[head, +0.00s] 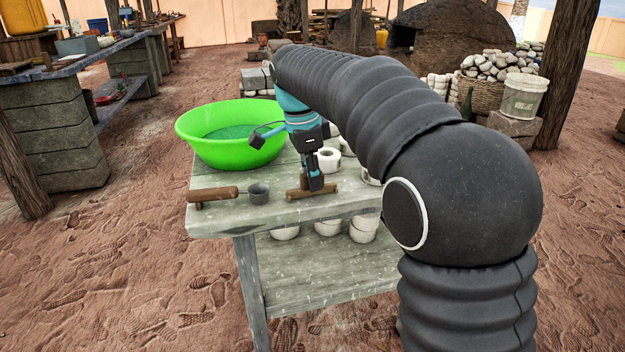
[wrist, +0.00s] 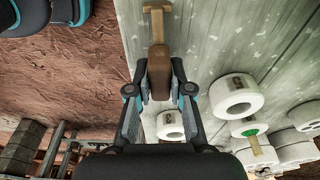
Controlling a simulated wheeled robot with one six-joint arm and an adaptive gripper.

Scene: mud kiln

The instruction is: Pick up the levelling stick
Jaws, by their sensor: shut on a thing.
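The levelling stick (wrist: 159,58) has a brown wooden handle and a paler shaft ending in a short crossbar. In the wrist view my gripper (wrist: 160,92) is shut on the handle, one finger on each side, and the crossbar points away at the top. The fingers partly hide the stick there. I cannot tell whether it touches the tabletop.
A bright green basin (head: 230,150) stands at the table's left.

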